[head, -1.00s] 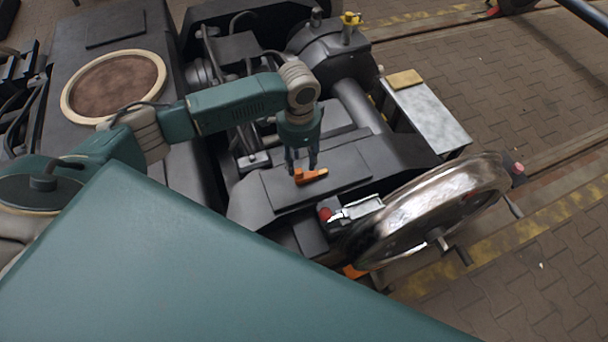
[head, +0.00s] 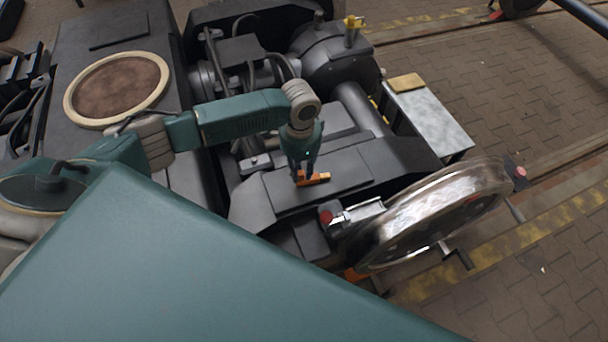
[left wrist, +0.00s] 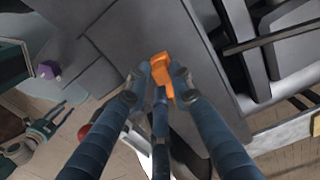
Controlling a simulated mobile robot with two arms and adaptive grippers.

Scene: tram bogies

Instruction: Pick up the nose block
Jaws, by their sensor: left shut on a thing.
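The nose block is most likely the small orange piece (head: 314,178) on the flat dark top plate of the bogie frame. It also shows in the left wrist view (left wrist: 162,72), between the fingertips. My left gripper (head: 304,179) points down and is shut on the orange piece, its fingers hiding part of it. I cannot tell whether the piece still touches the plate. In the left wrist view, a small teal gripper, seemingly my right one (left wrist: 65,110), hangs at the lower left, its fingers apart and empty.
A shiny wheel (head: 440,210) stands at the right, with a red knob (head: 326,216) near it. A grey metal plate (head: 432,118) carries a yellowish block (head: 405,83). Hoses and a motor housing (head: 335,55) lie behind the gripper.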

